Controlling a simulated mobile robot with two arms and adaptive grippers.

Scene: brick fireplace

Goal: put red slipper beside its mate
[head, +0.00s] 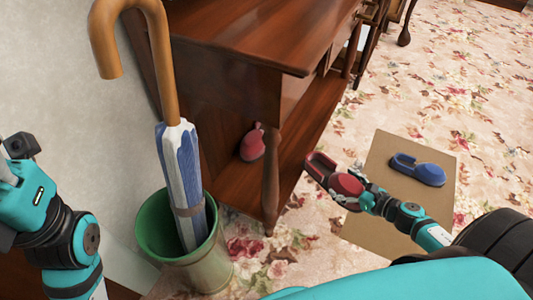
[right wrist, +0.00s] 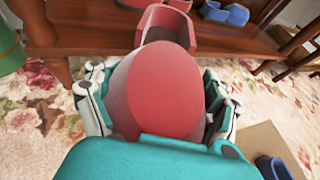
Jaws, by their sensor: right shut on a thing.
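A red slipper (head: 346,184) is held in my right gripper (head: 348,192), off the floor in front of the wooden cabinet. In the right wrist view the slipper (right wrist: 162,90) fills the middle between the fingers of my right gripper (right wrist: 158,105), its open heel pointing away from me. Another red slipper (head: 252,144) is on the cabinet's low shelf, left of the front leg. In the right wrist view a bit of red (right wrist: 180,4) shows on the shelf at the top edge. My left arm is at the left edge; its gripper is out of the picture.
A blue slipper (head: 418,169) lies on a tan mat (head: 380,221) to the right. Another blue slipper (right wrist: 226,13) sits on the low shelf (right wrist: 100,49). A green bin (head: 158,242) with an umbrella (head: 176,170) stands at the cabinet's left. The cabinet leg (head: 270,180) borders the shelf.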

